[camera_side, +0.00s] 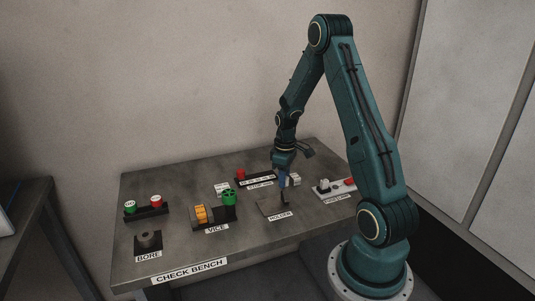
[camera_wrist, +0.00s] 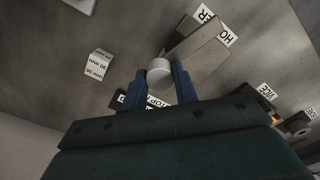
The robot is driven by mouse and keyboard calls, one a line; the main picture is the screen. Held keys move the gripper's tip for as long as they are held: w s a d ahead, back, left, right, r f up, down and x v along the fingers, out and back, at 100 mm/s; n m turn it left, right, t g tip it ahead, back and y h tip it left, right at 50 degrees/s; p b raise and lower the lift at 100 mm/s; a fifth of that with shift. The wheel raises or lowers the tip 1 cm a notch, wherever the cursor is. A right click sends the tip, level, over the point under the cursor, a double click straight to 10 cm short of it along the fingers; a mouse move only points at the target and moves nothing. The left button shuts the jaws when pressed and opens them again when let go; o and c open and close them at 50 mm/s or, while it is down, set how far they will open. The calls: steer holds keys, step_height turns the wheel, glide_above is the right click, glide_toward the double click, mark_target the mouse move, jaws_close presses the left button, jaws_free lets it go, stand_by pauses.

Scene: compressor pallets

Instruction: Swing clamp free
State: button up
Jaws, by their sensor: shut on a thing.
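My gripper (camera_side: 284,183) is low over the bench beside the holder plate (camera_side: 273,206). In the wrist view its two blue fingers (camera_wrist: 158,84) are shut on a white round piece (camera_wrist: 158,68). A grey block (camera_wrist: 204,52) stands close beside that piece and partly covers the HOLDER label (camera_wrist: 228,39). The vice (camera_side: 213,222), with an orange part (camera_side: 201,213) and a green wheel (camera_side: 229,197), stands left of the holder in the side view. I cannot tell which part is the clamp, or whether the white piece is attached to the block.
A BORE fixture (camera_side: 148,240) is at the front left. Green (camera_side: 130,206) and red (camera_side: 156,199) buttons stand behind it. A dark labelled strip (camera_side: 258,181) lies behind the holder, and a pale panel with a red button (camera_side: 350,182) is at the right. The front middle is bare.

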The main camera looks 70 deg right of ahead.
steer(key=shift+w+a+n, duration=0.15)
steer(key=shift+w+n, duration=0.05)
steer(key=shift+n, duration=0.6)
steer(key=shift+w+a+n, duration=0.1)
steer(key=shift+w+n, duration=0.1)
steer(key=shift+n, duration=0.6)
steer(key=o, duration=1)
steer(key=shift+r, duration=0.1)
step_height(320, 180, up, 14)
steer(key=shift+f, duration=0.15)
steer(key=shift+a, duration=0.1)
